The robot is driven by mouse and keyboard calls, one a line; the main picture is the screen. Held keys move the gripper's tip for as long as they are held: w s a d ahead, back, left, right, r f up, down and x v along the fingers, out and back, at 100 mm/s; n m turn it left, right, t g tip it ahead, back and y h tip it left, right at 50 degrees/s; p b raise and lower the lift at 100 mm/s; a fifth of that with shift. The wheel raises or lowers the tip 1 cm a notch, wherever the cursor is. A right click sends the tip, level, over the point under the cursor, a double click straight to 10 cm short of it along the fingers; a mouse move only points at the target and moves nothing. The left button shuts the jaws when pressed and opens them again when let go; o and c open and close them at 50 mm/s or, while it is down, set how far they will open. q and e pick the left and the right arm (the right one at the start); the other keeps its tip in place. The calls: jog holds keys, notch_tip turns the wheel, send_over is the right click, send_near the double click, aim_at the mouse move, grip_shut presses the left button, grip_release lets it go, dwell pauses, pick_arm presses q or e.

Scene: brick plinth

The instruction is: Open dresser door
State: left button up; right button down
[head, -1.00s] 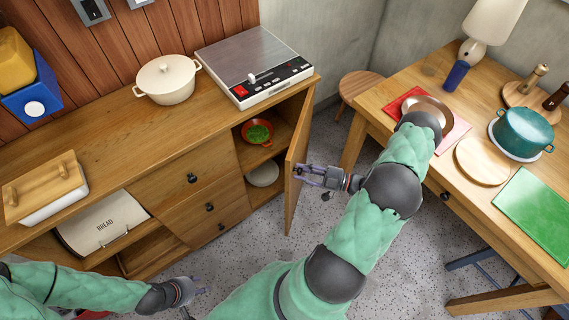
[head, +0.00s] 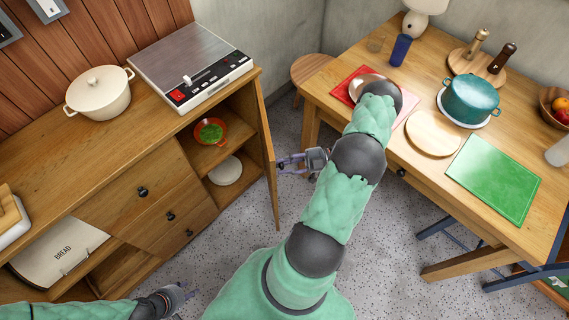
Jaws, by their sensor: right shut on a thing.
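The wooden dresser (head: 100,180) stands at the left. Its right-hand door (head: 266,150) is swung well out from the front, seen nearly edge-on. The compartment behind it shows an orange bowl with green contents (head: 210,131) and, below, a white dish (head: 225,171). My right gripper (head: 284,162) is at the outer side of the door, near its free edge, shut on what seems to be its handle, which the fingers hide. My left gripper (head: 184,294) is low in front of the drawers, apart from the dresser; its finger opening is unclear.
A white pot (head: 98,93) and a cooktop (head: 190,62) stand on the dresser. A wooden table (head: 400,195) at the right holds a teal pot (head: 470,99) and a green board (head: 493,178). A round stool (head: 308,68) stands behind the door. Floor in front is clear.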

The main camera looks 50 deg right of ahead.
aim_at(272, 168)
jog(key=shift+a+f, duration=0.15)
jog(key=shift+f, duration=0.1)
jog(key=c, duration=0.9)
grip_release()
jog(key=shift+r, duration=0.2)
notch_tip(272, 168, up, 10)
jog(key=shift+f, duration=0.15)
